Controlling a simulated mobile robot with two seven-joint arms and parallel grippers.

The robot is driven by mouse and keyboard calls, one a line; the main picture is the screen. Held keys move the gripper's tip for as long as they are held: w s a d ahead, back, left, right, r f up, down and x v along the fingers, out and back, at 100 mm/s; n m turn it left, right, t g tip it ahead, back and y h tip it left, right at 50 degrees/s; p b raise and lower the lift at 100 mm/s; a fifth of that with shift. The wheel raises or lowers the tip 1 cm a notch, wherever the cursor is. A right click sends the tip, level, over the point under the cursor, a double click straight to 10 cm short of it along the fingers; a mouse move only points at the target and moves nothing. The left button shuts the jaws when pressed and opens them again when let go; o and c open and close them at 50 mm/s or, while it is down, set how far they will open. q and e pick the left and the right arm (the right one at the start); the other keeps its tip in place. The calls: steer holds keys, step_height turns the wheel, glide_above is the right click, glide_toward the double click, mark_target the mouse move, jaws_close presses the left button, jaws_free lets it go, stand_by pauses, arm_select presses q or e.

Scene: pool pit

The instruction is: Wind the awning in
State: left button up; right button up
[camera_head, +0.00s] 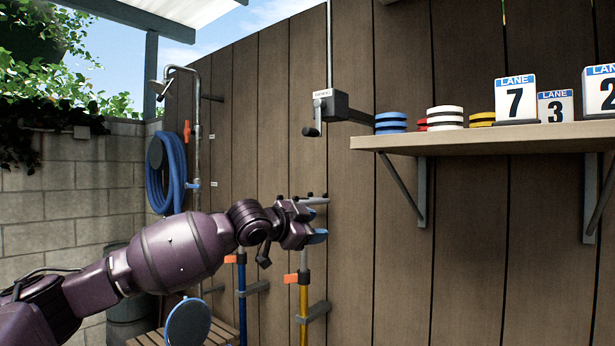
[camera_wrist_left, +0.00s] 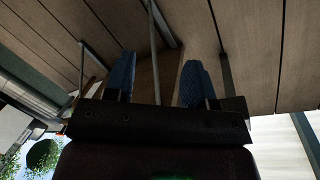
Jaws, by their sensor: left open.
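The awning winder is a dark gearbox (camera_head: 338,106) on the brown plank wall, with a short crank handle (camera_head: 313,118) hanging at its left side. A thin vertical rod (camera_head: 329,45) rises from the box. Part of a white awning or roof (camera_head: 175,10) shows at the upper left. My left gripper (camera_head: 319,218) is open and empty, below the crank and apart from it. In the left wrist view its two blue-padded fingers (camera_wrist_left: 158,82) stand apart, with the plank wall and a thin grey rod beyond; which rod this is I cannot tell. My right gripper is not in view.
A shelf (camera_head: 480,140) with lane signs (camera_head: 515,98) and coloured discs (camera_head: 445,117) juts out right of the crank. A blue hose (camera_head: 165,175) and shower pipe stand left. Blue and yellow poles (camera_head: 303,300) hang below my gripper. The wall between gripper and crank is bare.

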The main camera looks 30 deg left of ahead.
arm_select(q)
steer(key=t+y+p, duration=0.1)
steer(key=t, duration=0.1)
glide_toward(305, 130)
steer(key=shift+n, duration=0.3)
steer(key=w+p, duration=0.1)
steer(key=w, duration=0.2)
steer(key=w+d+p, duration=0.1)
steer(key=w, duration=0.2)
steer(key=w+p, duration=0.1)
steer(key=w, duration=0.2)
steer(key=shift+w+d, duration=0.15)
steer(key=shift+w, duration=0.2)
steer(key=shift+w+d+f+p, duration=0.15)
steer(key=shift+w+p, duration=0.25)
steer(key=shift+w, duration=0.35)
jaws_close()
